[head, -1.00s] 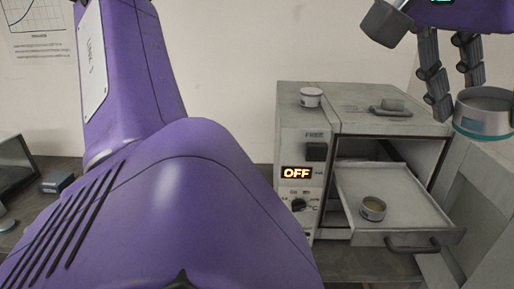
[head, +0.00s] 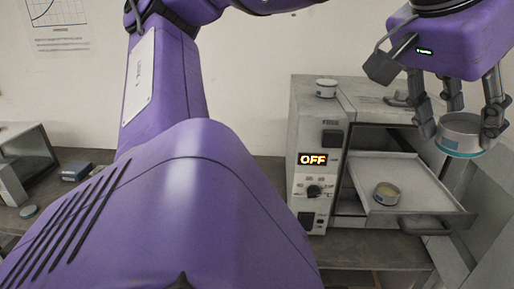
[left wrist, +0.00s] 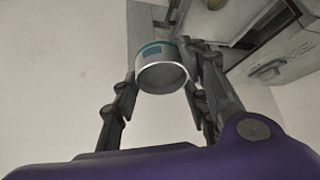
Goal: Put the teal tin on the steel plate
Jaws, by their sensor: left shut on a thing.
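The teal tin (head: 460,132) is a short round grey can with a teal band, at the upper right of the head view. My left gripper (head: 459,126) is shut on its sides and holds it in the air, right of the oven opening and above the drawer's right side. In the left wrist view the tin (left wrist: 163,72) sits between the fingers of the gripper (left wrist: 160,82). My right gripper is not in view.
A grey oven (head: 322,128) with an "OFF" display stands on the counter (head: 367,250). Its pale drawer (head: 417,181) is pulled out and holds a small tin (head: 386,194). A white tin (head: 326,88) stands on the oven top.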

